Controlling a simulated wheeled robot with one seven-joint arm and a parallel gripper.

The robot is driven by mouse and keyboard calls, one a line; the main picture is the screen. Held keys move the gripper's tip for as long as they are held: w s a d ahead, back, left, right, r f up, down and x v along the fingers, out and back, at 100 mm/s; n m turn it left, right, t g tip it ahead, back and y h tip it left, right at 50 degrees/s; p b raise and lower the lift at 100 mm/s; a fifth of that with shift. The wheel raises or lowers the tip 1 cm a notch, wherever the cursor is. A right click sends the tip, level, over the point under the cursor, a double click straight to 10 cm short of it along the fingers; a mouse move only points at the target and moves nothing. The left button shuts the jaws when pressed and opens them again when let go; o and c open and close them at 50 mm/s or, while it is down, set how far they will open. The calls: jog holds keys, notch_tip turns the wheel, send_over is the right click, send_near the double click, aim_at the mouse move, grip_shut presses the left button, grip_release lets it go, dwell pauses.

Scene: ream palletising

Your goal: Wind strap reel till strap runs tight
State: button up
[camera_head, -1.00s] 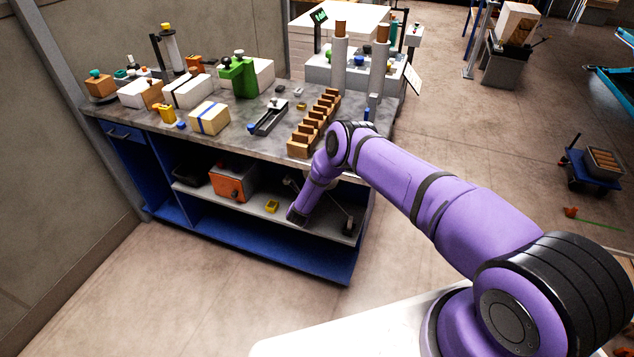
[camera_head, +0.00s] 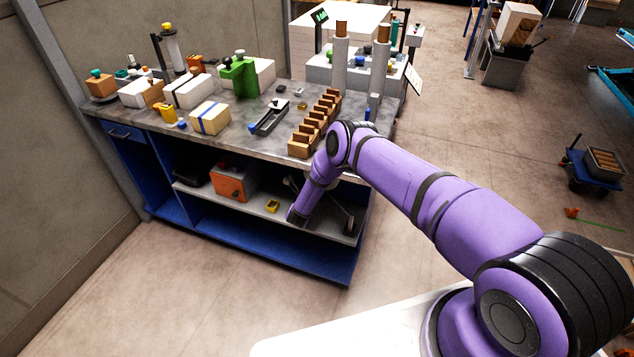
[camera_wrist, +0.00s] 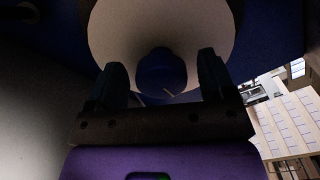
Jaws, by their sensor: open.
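In the wrist view, a large pale round disc (camera_wrist: 112,32), which looks like the strap reel, fills the top middle. A dark blue rounded knob (camera_wrist: 161,72) stands out in front of its lower part. My gripper (camera_wrist: 160,63) is open, with one dark finger on each side of the knob. Gaps show between fingers and knob, and I cannot tell whether either touches it. No strap can be made out in the dark. In the head view, my purple wrist reaches into the bench's shelf space and hides the reel and fingertips.
The grey shelf (camera_head: 248,203) holds an orange box (camera_head: 232,182) and a small yellow item (camera_head: 272,206) left of my wrist. The worktop above carries a blue-strapped package (camera_head: 210,118) and a wooden slotted rack (camera_head: 303,143). Floor in front of the bench is clear.

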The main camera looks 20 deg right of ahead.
jog(key=v, duration=1)
jog(key=shift+s, duration=0.15)
jog(key=shift+a, duration=0.2)
